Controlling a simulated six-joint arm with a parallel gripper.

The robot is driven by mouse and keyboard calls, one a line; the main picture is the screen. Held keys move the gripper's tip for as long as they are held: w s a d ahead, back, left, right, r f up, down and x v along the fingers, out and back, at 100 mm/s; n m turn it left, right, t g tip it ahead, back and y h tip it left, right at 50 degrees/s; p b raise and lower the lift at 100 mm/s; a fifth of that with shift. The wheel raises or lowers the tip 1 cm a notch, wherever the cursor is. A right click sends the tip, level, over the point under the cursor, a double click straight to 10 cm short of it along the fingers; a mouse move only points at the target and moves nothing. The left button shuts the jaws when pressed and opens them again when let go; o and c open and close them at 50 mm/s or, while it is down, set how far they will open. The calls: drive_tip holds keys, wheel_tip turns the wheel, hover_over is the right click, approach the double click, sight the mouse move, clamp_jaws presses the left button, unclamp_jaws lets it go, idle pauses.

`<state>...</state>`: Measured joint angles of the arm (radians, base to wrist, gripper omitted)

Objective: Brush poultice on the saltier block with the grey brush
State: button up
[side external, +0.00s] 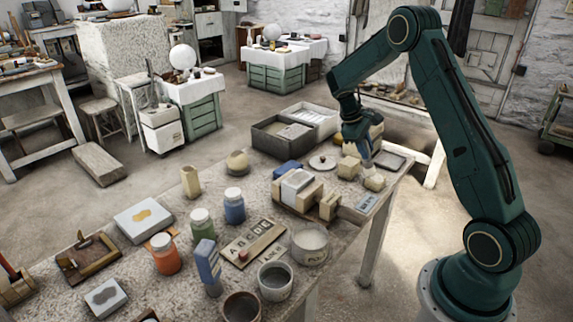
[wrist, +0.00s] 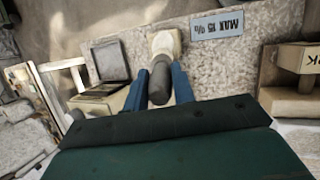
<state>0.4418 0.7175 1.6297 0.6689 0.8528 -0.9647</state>
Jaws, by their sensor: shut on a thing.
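My gripper (side external: 365,153) is low over the right end of the work table, with the arm reaching in from the right. In the wrist view its two blue fingers (wrist: 160,82) are shut on the grey brush (wrist: 158,86). The brush's far end overlaps a pale cream block (wrist: 165,42); I cannot tell whether it touches. That block (side external: 373,183) lies beside a blue-grey "MAX 15 %" plate (side external: 366,203), which the wrist view also shows (wrist: 217,23). A second cream block (side external: 348,167) stands to its left in the side view. Which block is saltier does not show.
A wooden stand with a pale slab (side external: 297,186) and a lettered board (side external: 252,243) are left of the blocks. A grey divided box (side external: 281,137) stands behind. Jars, including an orange one (side external: 165,254), and pots crowd the front. A dark tray (wrist: 110,59) is near the fingers.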

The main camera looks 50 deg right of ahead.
drive_tip(key=shift+s+r, duration=0.35)
drive_tip(key=shift+s, duration=0.25)
drive_tip(key=shift+s+r, duration=0.3)
drive_tip(key=shift+s, duration=0.3)
drive_tip(key=shift+r, duration=0.15)
drive_tip(key=shift+r, duration=1.15)
drive_tip(key=shift+r, duration=2)
